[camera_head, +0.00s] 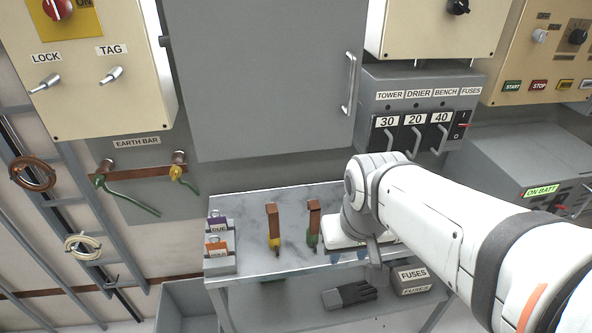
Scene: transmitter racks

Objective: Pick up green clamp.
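My gripper (348,256) is just right of the green clamp on the shelf, with a small gap in the picture. Its two bluish fingertips show apart, with nothing visible between them. My wrist hides part of the shelf.
A small holder with purple and orange tags (220,245) stands at the shelf's left end. A grey cabinet (260,80) and switch panel (420,105) rise behind. The shelf's left middle is free.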

